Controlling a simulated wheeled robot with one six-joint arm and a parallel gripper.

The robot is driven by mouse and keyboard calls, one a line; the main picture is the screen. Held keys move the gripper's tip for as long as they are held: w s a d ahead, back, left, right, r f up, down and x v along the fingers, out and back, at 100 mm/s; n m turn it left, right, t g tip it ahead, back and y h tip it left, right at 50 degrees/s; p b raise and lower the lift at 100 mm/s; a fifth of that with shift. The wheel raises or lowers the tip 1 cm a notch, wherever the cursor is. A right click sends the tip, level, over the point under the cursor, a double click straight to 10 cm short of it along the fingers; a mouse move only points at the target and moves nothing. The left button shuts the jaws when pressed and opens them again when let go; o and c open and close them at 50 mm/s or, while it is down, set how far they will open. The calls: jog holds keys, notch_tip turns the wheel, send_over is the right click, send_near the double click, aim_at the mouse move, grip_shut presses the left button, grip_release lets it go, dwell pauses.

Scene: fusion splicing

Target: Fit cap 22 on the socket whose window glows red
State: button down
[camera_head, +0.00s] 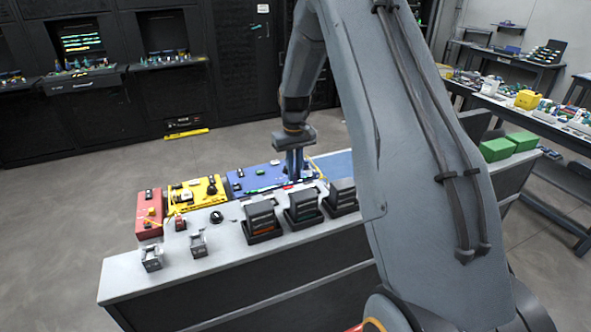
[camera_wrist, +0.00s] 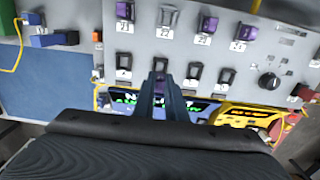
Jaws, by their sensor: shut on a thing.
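My gripper (camera_head: 295,165) points down over the blue unit (camera_head: 240,181) at the back of the bench. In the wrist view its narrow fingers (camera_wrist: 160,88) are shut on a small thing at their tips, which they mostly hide. Beyond them is a grey panel (camera_wrist: 270,62) with an upper row of dark and purple blocks, one of them purple (camera_wrist: 242,33), above white number labels (camera_wrist: 166,33) too small to read surely. A lower row of dark blocks (camera_wrist: 195,70) also has labels. I cannot make out a red-glowing window or pick out cap 22.
A yellow unit (camera_head: 188,190) and a red unit (camera_head: 149,212) stand left of the blue one. Dark boxes (camera_head: 262,222) and two small metal holders (camera_head: 151,258) stand along the grey bench (camera_head: 125,280). A black knob (camera_wrist: 269,81) and yellow cables lie near the panel. Green boxes (camera_head: 498,149) stand right.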

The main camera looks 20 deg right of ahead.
jog(key=shift+f+b, duration=1.3)
jog(key=shift+f, duration=1.6)
jog(key=shift+f, duration=0.55)
jog(key=c, duration=1.7)
grip_release()
jog(key=shift+r+b, duration=1.7)
jog(key=shift+r, duration=2.25)
